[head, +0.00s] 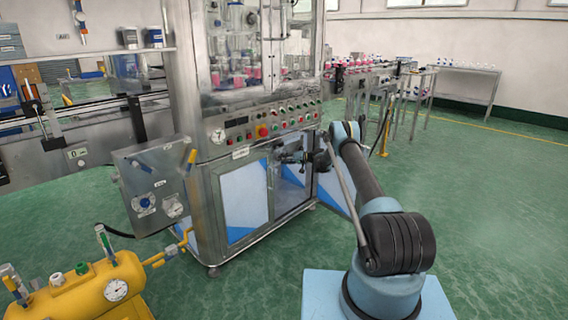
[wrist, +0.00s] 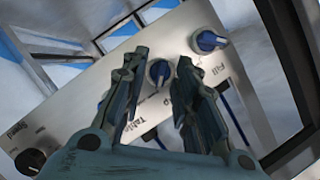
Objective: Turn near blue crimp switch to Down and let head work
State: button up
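In the wrist view a pale switch panel (wrist: 185,30) shows at a slant, with a row of blue knobs. The middle blue knob (wrist: 158,72) appears in the gap between my fingers; its label is mostly covered, with only a final "p" readable. My gripper (wrist: 162,58) is open, its fingers apart on either side of that knob in the picture. I cannot tell whether they touch it. In the head view my gripper (head: 292,158) is small, in front of the machine's lower cabinet, and the knobs cannot be made out there.
Another blue knob (wrist: 208,41) labelled "Fill" is at right; one near "Table" (wrist: 103,103) is partly hidden by my left finger. A black knob (wrist: 30,160) is lower left. The steel machine (head: 200,120) stands ahead. A yellow tank (head: 90,290) is front left; right floor is clear.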

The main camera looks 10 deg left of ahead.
jog(key=shift+d, duration=0.1)
jog(key=v, duration=1.1)
jog(key=shift+s+d, duration=0.2)
jog(key=shift+d, duration=0.15)
jog(key=shift+r, duration=0.1)
